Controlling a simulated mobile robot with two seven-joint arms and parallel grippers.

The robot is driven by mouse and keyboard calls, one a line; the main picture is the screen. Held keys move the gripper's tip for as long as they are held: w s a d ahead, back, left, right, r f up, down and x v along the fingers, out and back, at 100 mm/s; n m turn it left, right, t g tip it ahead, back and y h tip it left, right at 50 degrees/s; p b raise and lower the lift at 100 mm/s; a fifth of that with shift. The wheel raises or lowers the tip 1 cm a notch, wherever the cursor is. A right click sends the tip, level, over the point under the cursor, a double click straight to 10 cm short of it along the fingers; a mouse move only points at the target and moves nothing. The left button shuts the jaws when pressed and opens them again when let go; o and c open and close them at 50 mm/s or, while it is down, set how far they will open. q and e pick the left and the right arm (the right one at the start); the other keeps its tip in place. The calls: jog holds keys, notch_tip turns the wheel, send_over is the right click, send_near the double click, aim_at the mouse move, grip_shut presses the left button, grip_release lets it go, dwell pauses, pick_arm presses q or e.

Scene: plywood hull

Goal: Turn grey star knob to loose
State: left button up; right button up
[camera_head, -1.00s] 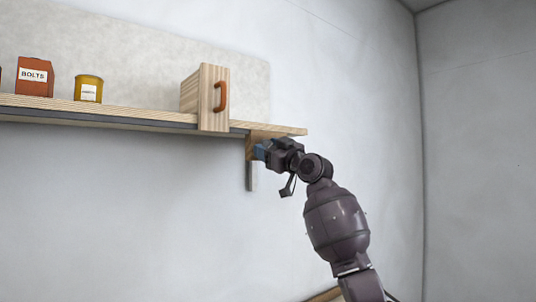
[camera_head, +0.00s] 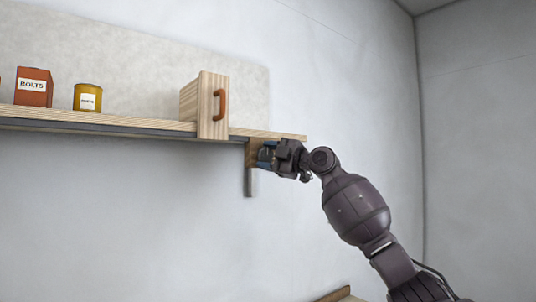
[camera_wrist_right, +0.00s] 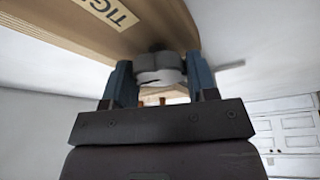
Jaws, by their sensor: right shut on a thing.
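The grey star knob (camera_wrist_right: 160,77) shows in the right wrist view, under a wooden part with a label that begins "TIG" (camera_wrist_right: 108,10). My right gripper (camera_wrist_right: 160,84) has its two blue fingers on either side of the knob and is shut on it. In the head view my right gripper (camera_head: 266,155) is at the wooden bracket (camera_head: 253,153) under the shelf's right end, and it hides the knob there. My left gripper is not in view.
The wooden shelf (camera_head: 110,119) runs along the wall. On it stand a wooden block with an orange handle (camera_head: 206,104), a yellow tin (camera_head: 88,97) and a red bolts box (camera_head: 33,87). A grey strip (camera_head: 249,182) hangs below the bracket. The wall below is clear.

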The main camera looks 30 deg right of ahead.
jog(key=shift+n, duration=0.5)
jog(key=o, duration=0.5)
jog(key=shift+o, duration=0.2)
jog(key=shift+s, duration=0.1)
jog(key=b+v, duration=0.2)
jog(key=v, duration=0.8)
jog(key=shift+s+b, duration=0.3)
jog(key=shift+b, duration=0.1)
jog(key=shift+d+r, duration=0.15)
